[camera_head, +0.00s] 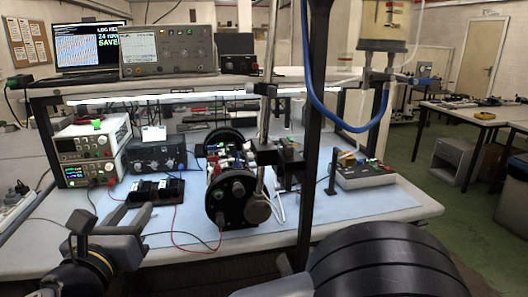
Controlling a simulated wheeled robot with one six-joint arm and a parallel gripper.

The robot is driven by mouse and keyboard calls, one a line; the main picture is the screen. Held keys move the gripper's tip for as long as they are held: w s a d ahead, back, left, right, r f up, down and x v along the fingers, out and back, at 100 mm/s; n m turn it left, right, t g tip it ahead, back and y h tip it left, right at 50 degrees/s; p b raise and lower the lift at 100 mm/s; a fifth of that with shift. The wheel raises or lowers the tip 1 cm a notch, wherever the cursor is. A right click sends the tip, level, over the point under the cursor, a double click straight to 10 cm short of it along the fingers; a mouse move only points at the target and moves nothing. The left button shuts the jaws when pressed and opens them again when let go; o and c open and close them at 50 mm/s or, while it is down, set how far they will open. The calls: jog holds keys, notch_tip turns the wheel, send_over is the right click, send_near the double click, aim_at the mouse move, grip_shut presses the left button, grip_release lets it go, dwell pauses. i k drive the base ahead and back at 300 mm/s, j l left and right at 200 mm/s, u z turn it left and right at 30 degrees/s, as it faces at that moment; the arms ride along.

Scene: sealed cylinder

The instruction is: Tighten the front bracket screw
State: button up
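The cylinder (231,198) stands on the blue mat of the workbench, with a black round front flange, a second black flange behind and several fittings between. A metal post (268,100) rises close to its right side, with a round metal knob or disc (258,209) low beside the front flange. I cannot make out which small part is the front bracket screw. My gripper (112,215) is at the lower left, in front of the bench and well left of the cylinder. Its two fingers are spread apart, with nothing visible between them.
Power supplies (88,152) and a black instrument (155,156) stand on the bench's left. A black tray (156,191) lies left of the cylinder. A control box (362,174) sits at right. A shelf (190,84) runs above. Thin cables cross the mat.

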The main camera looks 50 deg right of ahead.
aim_at(250, 157)
jog(key=i+j+z, duration=0.15)
jog(key=z, duration=0.3)
jog(key=i+j+z, duration=0.25)
jog(key=z, duration=0.25)
jog(key=i+j+z, duration=0.1)
jog(key=j+z, duration=0.2)
jog(key=z, duration=0.15)
jog(key=i+j+z, duration=0.1)
jog(key=j+z, duration=0.25)
jog(key=z, duration=0.15)
jog(key=i+j+z, duration=0.1)
jog(key=j+z, duration=0.55)
jog(key=j, duration=0.15)
